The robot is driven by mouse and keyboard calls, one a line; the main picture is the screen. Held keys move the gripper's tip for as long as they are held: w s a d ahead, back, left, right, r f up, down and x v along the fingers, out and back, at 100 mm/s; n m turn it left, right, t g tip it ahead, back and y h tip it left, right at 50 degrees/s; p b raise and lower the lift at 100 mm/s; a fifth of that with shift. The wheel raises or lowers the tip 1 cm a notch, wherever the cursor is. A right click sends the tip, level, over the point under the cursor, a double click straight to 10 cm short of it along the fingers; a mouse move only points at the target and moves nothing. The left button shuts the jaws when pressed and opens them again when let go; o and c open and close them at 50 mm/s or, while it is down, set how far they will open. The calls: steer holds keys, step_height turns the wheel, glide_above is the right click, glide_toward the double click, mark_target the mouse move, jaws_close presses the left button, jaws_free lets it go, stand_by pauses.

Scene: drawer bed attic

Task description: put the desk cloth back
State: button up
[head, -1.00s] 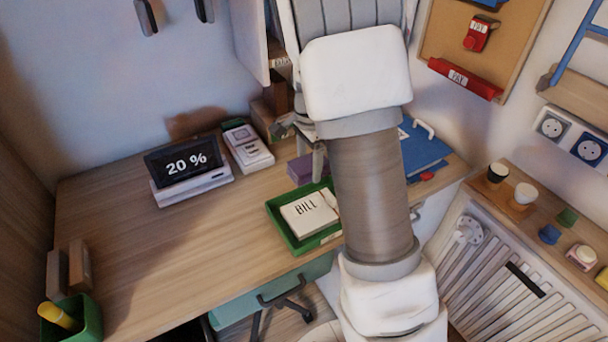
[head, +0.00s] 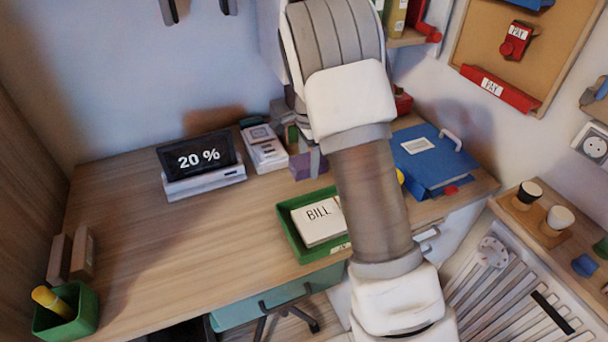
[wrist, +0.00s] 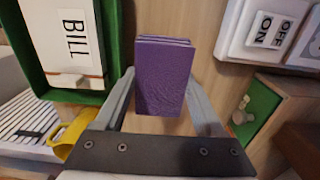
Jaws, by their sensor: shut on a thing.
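The desk cloth is a folded purple block (wrist: 164,75), seen between my gripper's fingers in the wrist view. In the head view it is the small purple patch (head: 301,166) behind the green tray, partly hidden by my arm. My gripper (wrist: 165,92) is shut on the cloth, one grey finger on each side. In the head view my gripper (head: 314,160) is mostly hidden by my arm. I cannot tell whether the cloth still touches the desk (head: 190,245).
A green tray (head: 292,237) with a BILL pad (head: 318,222) lies close by. A white switch box (head: 264,150) and a 20% display (head: 202,165) stand left of the cloth. A blue binder (head: 432,165) lies right. The desk's left middle is clear.

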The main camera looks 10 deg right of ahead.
mark_target(304, 172)
steer(key=shift+w+a+f, duration=0.45)
steer(key=shift+w+f, duration=0.05)
steer(key=shift+w, duration=0.2)
steer(key=shift+f+b, duration=0.65)
steer(key=shift+f, duration=1.3)
steer(key=shift+f, duration=0.1)
steer(key=shift+f, duration=0.15)
steer(key=o, duration=1.3)
